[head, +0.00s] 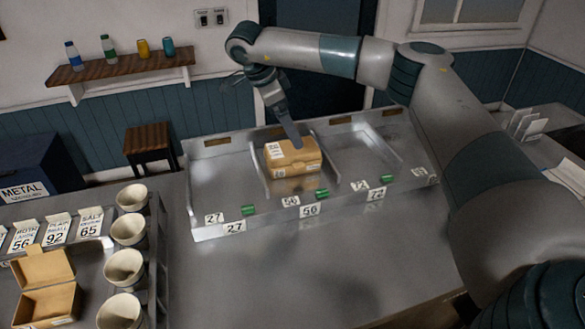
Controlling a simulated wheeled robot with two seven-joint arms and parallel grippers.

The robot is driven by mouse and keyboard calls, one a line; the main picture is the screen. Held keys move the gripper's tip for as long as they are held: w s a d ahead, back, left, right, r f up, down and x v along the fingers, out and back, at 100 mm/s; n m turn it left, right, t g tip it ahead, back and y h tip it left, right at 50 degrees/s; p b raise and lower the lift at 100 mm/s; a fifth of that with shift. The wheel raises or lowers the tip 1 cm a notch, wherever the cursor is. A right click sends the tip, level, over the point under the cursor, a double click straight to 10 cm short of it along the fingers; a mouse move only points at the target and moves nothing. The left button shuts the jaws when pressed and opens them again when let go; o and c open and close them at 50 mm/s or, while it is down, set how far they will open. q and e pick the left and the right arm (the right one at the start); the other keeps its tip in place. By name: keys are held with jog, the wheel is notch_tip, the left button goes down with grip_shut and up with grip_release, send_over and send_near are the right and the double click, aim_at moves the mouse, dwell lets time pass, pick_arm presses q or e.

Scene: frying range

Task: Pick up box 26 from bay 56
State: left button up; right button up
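A closed brown cardboard box (300,158) with white labels sits in the middle compartment of the metal bay rack, behind the front tags marked 56 (310,210). The number on the box is too small to read surely. My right gripper (292,137) points down at the top of the box, at its far side. It is seen nearly edge-on, so I cannot tell whether its fingers are apart or touch the box. My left gripper is out of view.
Low dividers separate the bays; the bay marked 27 (234,227) and the one marked 72 (376,194) look empty. Green pieces (248,210) sit along the front rim. Several cups (124,267) and an open carton (45,285) stand at left. The front counter (300,270) is clear.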

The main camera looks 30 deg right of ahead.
jog(key=b+x, duration=0.2)
jog(key=x, duration=0.3)
jog(key=shift+w+f, duration=0.1)
jog(key=shift+f, duration=0.1)
jog(key=shift+d+f, duration=0.1)
jog(key=shift+d+b+x, duration=0.15)
jog(key=shift+b+x, duration=0.5)
jog(key=shift+x, duration=0.7)
jog(key=shift+d+b+x, duration=0.15)
jog(key=shift+b+x, duration=0.45)
jog(key=shift+x, duration=0.75)
jog(key=shift+a+r, duration=0.1)
jog(key=shift+r, duration=0.15)
jog(key=shift+c, duration=0.2)
jog(key=c, duration=1.3)
